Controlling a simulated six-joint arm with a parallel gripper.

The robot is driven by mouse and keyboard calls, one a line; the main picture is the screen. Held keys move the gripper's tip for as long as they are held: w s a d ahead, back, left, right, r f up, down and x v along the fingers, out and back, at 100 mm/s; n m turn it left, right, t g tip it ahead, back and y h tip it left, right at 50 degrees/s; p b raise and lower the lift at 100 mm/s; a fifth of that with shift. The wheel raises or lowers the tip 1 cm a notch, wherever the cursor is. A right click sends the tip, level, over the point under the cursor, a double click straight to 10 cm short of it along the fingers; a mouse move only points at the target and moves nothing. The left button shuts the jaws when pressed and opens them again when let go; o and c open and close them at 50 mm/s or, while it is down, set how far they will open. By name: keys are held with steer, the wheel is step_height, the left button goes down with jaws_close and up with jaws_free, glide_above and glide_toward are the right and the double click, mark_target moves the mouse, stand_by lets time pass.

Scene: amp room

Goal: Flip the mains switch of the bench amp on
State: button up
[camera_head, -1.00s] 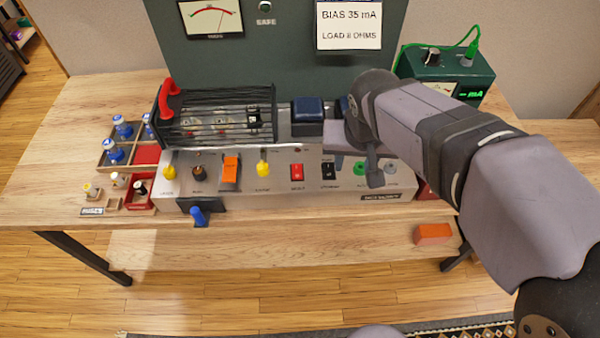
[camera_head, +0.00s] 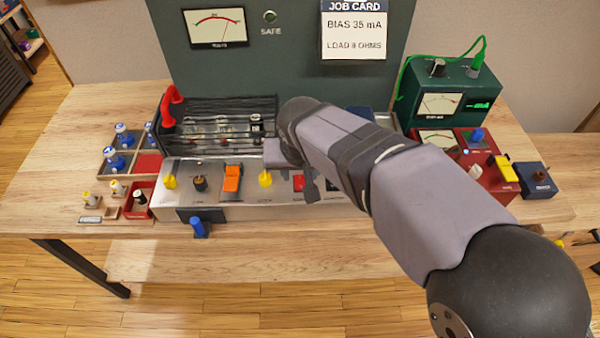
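The bench amp (camera_head: 230,213) is a silver panel with a black cage on top, on the wooden bench. Its front carries yellow knobs, a dark knob, an orange lever (camera_head: 232,179), a red switch (camera_head: 298,182) and a black switch (camera_head: 333,184) partly covered by my arm. The labels are too small to read, so I cannot tell which control is the mains switch. My gripper (camera_head: 295,172) is over the middle of the amp front, close to the yellow knob (camera_head: 265,178) and red switch. Its fingers are mostly hidden by the wrist. The amp's right end is hidden by my arm.
A green meter box (camera_head: 445,100) with a green cable stands at the back right. A red box (camera_head: 470,165) and a blue box (camera_head: 535,180) stand right. A blue-handled lever (camera_head: 198,228) juts from the amp's front.

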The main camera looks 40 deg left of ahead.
mark_target(300, 182)
steer(key=shift+x, duration=1.3)
jaws_close()
